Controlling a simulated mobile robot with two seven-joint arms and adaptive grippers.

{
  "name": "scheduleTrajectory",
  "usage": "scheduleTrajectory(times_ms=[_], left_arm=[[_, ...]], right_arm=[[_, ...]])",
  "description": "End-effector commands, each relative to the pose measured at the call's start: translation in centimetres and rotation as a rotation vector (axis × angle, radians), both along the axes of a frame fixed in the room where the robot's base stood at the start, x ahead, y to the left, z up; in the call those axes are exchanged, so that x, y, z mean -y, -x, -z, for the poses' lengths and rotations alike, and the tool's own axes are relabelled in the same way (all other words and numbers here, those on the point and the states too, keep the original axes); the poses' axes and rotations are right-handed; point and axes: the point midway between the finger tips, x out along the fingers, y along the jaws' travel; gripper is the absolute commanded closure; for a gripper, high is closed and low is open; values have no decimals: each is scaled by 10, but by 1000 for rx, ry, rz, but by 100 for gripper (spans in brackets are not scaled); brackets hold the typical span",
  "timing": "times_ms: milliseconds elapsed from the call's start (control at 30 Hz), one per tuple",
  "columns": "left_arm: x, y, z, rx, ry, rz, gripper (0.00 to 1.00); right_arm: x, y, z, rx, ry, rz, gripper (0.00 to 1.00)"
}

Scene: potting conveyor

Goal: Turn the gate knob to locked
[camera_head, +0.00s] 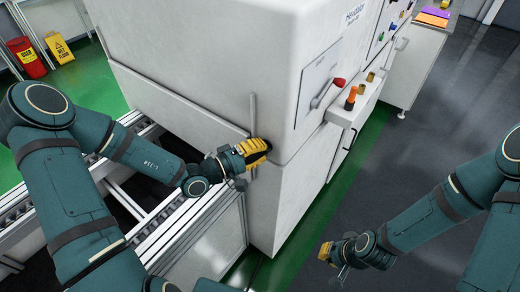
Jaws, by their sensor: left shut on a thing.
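A thin upright bar (253,112) on the machine's side stands just above the gripper. My right gripper (327,251), also with yellow fingers, hangs low over the dark floor, apart from the machine. It is too small to tell whether it is open or shut.
A roller conveyor (190,222) runs into the machine below my left arm.

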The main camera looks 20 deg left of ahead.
Motion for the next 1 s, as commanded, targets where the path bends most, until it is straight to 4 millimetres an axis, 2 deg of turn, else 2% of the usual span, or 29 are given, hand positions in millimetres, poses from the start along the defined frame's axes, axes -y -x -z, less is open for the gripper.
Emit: scheduleTrajectory(times_ms=[367, 667, 1000], left_arm=[[1, 0, 0, -65, 186, 2, 100], [2, 0, -1, -162, 451, 2, 100], [2, 0, -1, -273, 756, 3, 100]], right_arm=[[0, -1, -4, 2, 0, 2, 100], [1, -4, -13, 8, 2, 6, 100], [2, -10, -32, 23, 5, 18, 100]])
